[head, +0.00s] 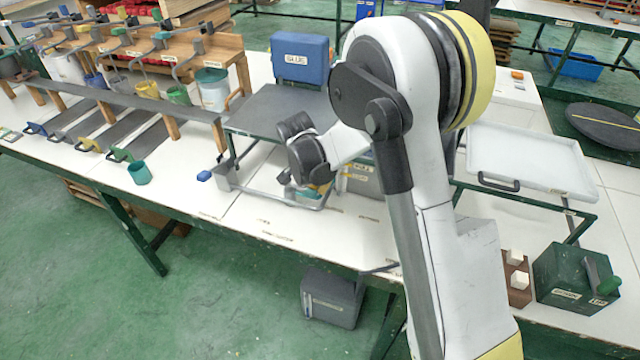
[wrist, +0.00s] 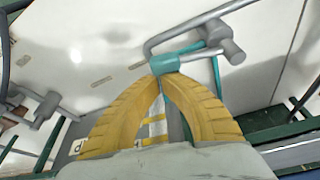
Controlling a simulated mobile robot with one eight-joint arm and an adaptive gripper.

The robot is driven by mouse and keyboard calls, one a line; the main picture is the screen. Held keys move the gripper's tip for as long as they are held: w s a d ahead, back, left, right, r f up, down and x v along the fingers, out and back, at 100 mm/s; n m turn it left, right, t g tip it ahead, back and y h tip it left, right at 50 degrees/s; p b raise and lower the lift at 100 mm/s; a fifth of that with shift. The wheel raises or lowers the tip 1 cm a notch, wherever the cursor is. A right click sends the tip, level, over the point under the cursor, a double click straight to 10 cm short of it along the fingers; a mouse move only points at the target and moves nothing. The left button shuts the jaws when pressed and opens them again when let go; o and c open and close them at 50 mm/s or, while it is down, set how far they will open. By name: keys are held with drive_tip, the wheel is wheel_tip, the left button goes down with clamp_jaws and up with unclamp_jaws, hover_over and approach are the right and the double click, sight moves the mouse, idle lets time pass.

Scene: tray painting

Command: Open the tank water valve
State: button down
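My gripper (wrist: 161,77) has its two yellow fingers drawn together at the tips in the wrist view. A teal sleeve (wrist: 166,63) on a grey bent pipe (wrist: 190,18) with round grey knobs shows right at the fingertips. It may be the valve handle. I cannot tell whether the tips pinch it or only touch or overlap it. In the head view my arm and wrist hide most of the gripper, above the middle of the white table. A grey box (head: 362,178) with labels, possibly the tank, stands just behind the wrist, partly hidden.
A blue box labelled GLUE (head: 300,58) stands behind on a grey plate (head: 280,110). A white tray (head: 530,160) and a green box (head: 575,278) are on the right. A teal cup (head: 139,173) stands at the left near the table's front edge (head: 240,232).

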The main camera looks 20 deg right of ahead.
drive_tip(key=shift+s+a, duration=0.75)
drive_tip(key=shift+s, duration=0.2)
